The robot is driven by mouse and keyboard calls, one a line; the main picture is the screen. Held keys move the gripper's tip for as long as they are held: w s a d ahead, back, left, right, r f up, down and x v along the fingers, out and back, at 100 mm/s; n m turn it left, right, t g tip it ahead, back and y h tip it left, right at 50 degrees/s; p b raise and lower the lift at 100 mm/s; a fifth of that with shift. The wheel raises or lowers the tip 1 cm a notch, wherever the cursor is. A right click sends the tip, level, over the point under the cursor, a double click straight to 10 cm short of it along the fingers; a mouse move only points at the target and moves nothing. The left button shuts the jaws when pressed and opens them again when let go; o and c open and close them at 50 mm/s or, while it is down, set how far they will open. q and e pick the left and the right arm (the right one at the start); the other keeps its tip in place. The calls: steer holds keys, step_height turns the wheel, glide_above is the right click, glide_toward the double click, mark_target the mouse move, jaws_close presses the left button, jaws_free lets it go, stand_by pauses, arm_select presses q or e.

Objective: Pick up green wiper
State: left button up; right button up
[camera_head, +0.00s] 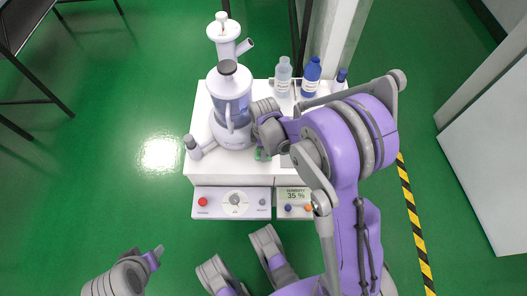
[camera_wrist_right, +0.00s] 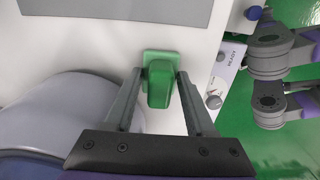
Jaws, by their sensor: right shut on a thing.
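The green wiper (camera_wrist_right: 160,80) is a small block with a flat green base, on the white top of the bench unit. In the right wrist view its upright part sits between the two grey fingers of my right gripper (camera_wrist_right: 157,92), which is shut on it. In the head view only a bit of the green wiper (camera_head: 263,155) shows beneath my right gripper (camera_head: 262,143); my right arm hides the rest. My left gripper (camera_head: 152,254) is at the lower left, away from the unit; its opening is unclear.
Behind are a pale bottle (camera_head: 283,77) and a blue bottle (camera_head: 311,77). A control panel (camera_head: 231,202) and a humidity display (camera_head: 293,194) are at the front. Green floor lies left.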

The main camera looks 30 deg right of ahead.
step_height(320, 180, up, 10)
steer(key=p, duration=0.3)
stand_by(0.3)
steer(key=o, duration=0.6)
steer(key=c, duration=0.4)
steer(key=shift+c, duration=0.2)
